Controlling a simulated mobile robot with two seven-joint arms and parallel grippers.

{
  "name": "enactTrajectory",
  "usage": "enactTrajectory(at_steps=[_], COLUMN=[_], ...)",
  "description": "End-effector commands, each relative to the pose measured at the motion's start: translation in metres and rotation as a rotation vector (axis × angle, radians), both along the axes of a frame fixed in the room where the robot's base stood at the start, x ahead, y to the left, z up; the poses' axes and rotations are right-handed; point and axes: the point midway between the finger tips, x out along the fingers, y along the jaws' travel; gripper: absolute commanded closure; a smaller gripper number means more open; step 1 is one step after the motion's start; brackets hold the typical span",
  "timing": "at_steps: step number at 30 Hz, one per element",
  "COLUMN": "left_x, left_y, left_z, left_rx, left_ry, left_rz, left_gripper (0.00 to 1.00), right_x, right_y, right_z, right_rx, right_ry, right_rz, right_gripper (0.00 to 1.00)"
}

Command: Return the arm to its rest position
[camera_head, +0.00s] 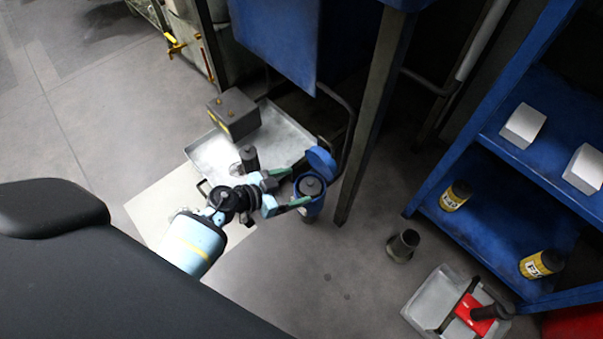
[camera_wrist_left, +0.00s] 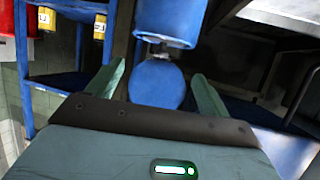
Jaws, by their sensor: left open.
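My left arm (camera_head: 195,240) reaches in from the lower left in the head view. Its gripper (camera_head: 300,184) has two green fingers spread apart and holds nothing that I can see. A blue can-like container (camera_head: 308,208) with a dark top stands just at the fingertips, with a round blue disc (camera_head: 320,160) beside its top. In the left wrist view the open fingers (camera_wrist_left: 156,84) frame a blue disc (camera_wrist_left: 157,88), with a blue cylinder (camera_wrist_left: 167,22) above it. I cannot tell whether the fingers touch it. My right gripper is not in view.
A metal tray (camera_head: 210,155) holding a dark box (camera_head: 234,113) lies behind the gripper. A machine post (camera_head: 365,130) stands close to the right. A blue shelf (camera_head: 480,215) holds yellow cans and white boxes. A cup (camera_head: 403,246) and a grey bin (camera_head: 428,300) are on the floor.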

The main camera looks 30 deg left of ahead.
Motion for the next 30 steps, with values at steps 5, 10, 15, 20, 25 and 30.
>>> enactTrajectory(at_steps=[5, 10, 15, 20, 25, 30], left_x=[-0.01, -0.011, -0.011, -0.01, -0.005, 0.003], left_y=[0.007, 0.007, 0.007, 0.007, 0.007, 0.007], left_z=[0.006, 0.005, 0.005, 0.014, 0.063, 0.134], left_rx=[0.001, 0.0, 0.0, 0.0, 0.0, 0.0], left_ry=[-0.001, 0.0, 0.0, -0.005, -0.035, -0.081], left_rz=[0.0, 0.0, 0.0, 0.0, 0.001, 0.0], left_gripper=[0.2, 0.2, 0.2, 0.2, 0.2, 0.2], right_x=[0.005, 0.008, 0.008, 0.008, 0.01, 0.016], right_y=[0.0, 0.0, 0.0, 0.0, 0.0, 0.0], right_z=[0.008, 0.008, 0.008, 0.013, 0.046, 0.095], right_rx=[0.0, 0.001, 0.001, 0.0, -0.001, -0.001], right_ry=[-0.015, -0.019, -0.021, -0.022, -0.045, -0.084], right_rz=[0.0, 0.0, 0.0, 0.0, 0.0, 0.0], right_gripper=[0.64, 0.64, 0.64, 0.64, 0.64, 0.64])
